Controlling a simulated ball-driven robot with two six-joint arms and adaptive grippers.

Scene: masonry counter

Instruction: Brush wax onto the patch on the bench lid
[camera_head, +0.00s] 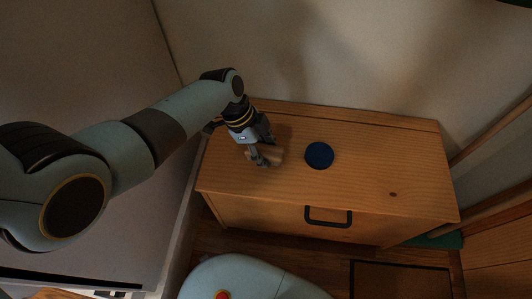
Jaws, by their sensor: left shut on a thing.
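The wooden bench lid (370,155) spans the middle of the head view. A round dark blue patch or disc (319,155) lies on it; I cannot tell whether it is flat or raised. My left gripper (263,158) is over the left part of the lid, left of the blue disc. It is shut on a small light brown wooden thing, perhaps the brush (274,153), mostly hidden by the fingers. I cannot tell whether that thing touches the lid. A small dark spot (393,194) shows on the lid at the right. My right gripper is not in view.
A dark handle (328,216) is on the bench front. Pale walls stand behind and to the left. Wooden rails or boards (500,205) are close at the right, with a green thing (440,241) low beside the bench.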

